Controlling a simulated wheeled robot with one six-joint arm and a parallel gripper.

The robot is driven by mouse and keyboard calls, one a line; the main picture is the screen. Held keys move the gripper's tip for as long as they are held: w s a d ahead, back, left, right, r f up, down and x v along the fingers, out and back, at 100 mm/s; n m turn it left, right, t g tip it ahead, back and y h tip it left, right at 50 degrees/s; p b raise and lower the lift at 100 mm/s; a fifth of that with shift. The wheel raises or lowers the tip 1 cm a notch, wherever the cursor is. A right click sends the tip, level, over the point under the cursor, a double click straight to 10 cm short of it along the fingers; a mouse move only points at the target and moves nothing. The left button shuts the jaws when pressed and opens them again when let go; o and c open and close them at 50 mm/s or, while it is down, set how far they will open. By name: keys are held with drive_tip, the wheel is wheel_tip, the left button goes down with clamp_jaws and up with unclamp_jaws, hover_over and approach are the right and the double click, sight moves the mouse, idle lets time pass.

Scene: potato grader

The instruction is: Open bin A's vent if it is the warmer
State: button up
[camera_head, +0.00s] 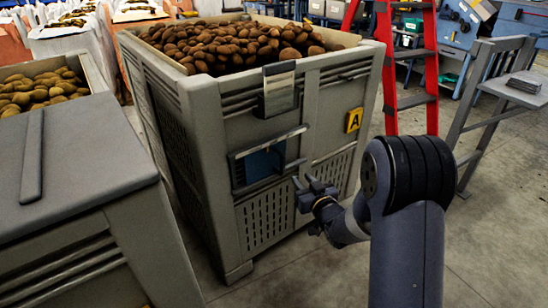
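Bin A (183,150) is a tall grey slatted crate heaped with brown potatoes (235,42). A yellow plate with a black A (354,120) is on its front, at the right. Left of the plate is a framed vent opening (262,164), dark blue inside, with a pale edge slanting along its top. A pale metal plate (279,88) is fixed above it at the rim. My gripper (305,181) is just right of and below the vent, its fingers apart and nothing visible between them. I cannot tell whether it touches the bin. No temperature reading is legible.
A second grey bin (80,190) with paler potatoes stands close at the left. A red stepladder (409,60) stands behind bin A. A grey stand (510,85) is at the right. Concrete floor is open at the lower right.

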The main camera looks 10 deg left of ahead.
sight(282, 158)
drive_tip(key=shift+n+y, duration=0.5)
drive_tip(key=shift+y, duration=0.4)
drive_tip(key=x, duration=0.4)
drive_tip(key=b+x, duration=0.1)
drive_tip(key=x, duration=0.2)
drive_tip(key=a+b+x, duration=0.1)
drive_tip(key=x, duration=0.3)
drive_tip(key=shift+a, duration=0.2)
drive_tip(key=shift+c, duration=0.6)
clamp_jaws()
